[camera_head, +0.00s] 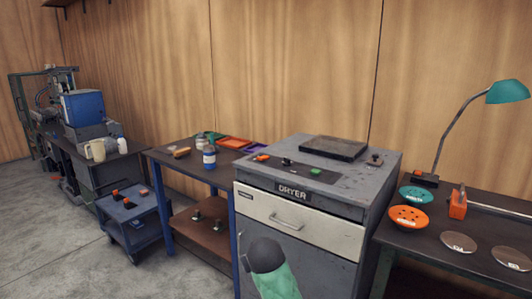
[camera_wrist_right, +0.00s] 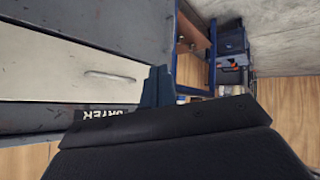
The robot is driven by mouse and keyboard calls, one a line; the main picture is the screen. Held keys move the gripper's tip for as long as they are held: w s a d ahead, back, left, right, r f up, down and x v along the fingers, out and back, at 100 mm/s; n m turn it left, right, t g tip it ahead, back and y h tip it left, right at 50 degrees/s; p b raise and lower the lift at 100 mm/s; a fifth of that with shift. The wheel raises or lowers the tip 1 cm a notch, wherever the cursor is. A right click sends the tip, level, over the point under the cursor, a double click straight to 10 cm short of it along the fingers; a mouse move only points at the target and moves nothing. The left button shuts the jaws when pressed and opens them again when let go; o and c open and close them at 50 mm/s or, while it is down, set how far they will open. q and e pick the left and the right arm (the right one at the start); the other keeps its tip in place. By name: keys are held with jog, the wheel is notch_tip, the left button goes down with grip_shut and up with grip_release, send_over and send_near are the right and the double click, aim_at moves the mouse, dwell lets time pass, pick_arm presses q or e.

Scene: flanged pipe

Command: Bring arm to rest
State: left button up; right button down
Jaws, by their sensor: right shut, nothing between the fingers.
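My right gripper shows in the right wrist view, with its dark fingers (camera_wrist_right: 157,88) together and nothing between them. Its black body fills the lower part of that view. The grey dryer (camera_wrist_right: 80,25) with its pale drawer front lies beyond the fingers, seen turned over; I cannot tell the exact distance. In the head view a green and black part of my arm stands in front of the dryer (camera_head: 345,205), below its drawer handle. Neither gripper shows in the head view. My left gripper is not in view.
A dark bench (camera_head: 441,236) at the right holds a green lamp (camera_head: 508,92), two coloured discs, metal discs and an orange block (camera_head: 458,204). A blue-framed table (camera_head: 164,158) and a blue cart (camera_head: 127,206) stand left of the dryer. Floor is clear at the lower left.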

pick_arm(q)
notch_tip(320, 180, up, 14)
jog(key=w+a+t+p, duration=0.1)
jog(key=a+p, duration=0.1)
jog(key=p, duration=0.5)
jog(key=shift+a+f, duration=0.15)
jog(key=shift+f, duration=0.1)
pick_arm(e)
jog(key=s+d+f+m+g, duration=0.1)
jog(key=s+d+f, duration=0.4)
jog(key=s, duration=0.9)
jog(key=s+d+f+m+g, duration=0.1)
jog(key=s+d+f+g, duration=0.3)
jog(key=s, duration=1.1)
jog(key=s+d+f+g, duration=0.2)
jog(key=s+d+f, duration=0.5)
jog(key=s, duration=0.8)
jog(key=shift+s+f+m+y, duration=0.2)
jog(key=shift+f+m+y, duration=0.15)
jog(key=shift+f, duration=0.35)
